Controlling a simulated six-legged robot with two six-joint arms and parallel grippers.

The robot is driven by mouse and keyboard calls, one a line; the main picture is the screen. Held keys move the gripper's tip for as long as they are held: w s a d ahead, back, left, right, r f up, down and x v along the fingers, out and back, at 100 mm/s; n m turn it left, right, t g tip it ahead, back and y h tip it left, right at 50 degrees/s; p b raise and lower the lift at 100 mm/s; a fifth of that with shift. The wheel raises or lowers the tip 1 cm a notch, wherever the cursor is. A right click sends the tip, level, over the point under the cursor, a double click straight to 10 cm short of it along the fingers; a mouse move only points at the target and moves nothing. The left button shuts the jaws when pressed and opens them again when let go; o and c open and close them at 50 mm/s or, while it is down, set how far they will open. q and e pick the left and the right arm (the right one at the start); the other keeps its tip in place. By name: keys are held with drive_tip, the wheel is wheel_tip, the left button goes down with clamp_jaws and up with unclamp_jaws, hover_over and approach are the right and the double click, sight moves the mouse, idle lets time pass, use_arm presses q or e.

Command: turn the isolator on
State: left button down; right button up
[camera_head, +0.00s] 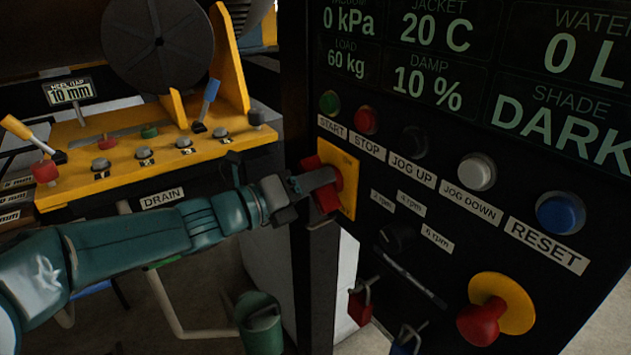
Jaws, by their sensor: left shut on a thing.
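The isolator is a red rotary handle (327,200) on a yellow plate (348,203), at the left edge of the black control panel. Small lettering shows near the top of the plate, by the upper right corner. My teal left arm comes in from the left, and my left gripper (318,180) is at the isolator, shut on the red handle. The gripper's fingers cover the middle of the handle, so its exact angle is hard to tell. My right gripper is not in view.
The panel (455,230) carries a green start button (329,103), a red stop button (366,120), a blue reset button (560,213) and a red emergency knob (482,322) on yellow. Padlocks (360,305) hang below. A yellow valve shelf (215,150) stands left, above my arm.

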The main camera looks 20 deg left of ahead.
use_arm(q)
drive_tip(key=n, duration=0.4)
drive_tip(key=shift+a, duration=0.15)
drive_tip(key=n, duration=0.4)
drive_tip(key=shift+w+f+n+p, duration=0.1)
drive_tip(key=shift+f+n+p, duration=0.05)
drive_tip(key=shift+n+p, duration=0.2)
drive_tip(key=n+p, duration=0.1)
drive_tip(key=n, duration=0.3)
drive_tip(key=shift+f+n, duration=0.1)
drive_tip(key=shift+n, duration=0.15)
drive_tip(key=shift+f+n+p, duration=0.2)
drive_tip(key=shift+n+p, duration=0.75)
drive_tip(key=shift+n, duration=1.15)
drive_tip(key=c, duration=0.9)
unclamp_jaws()
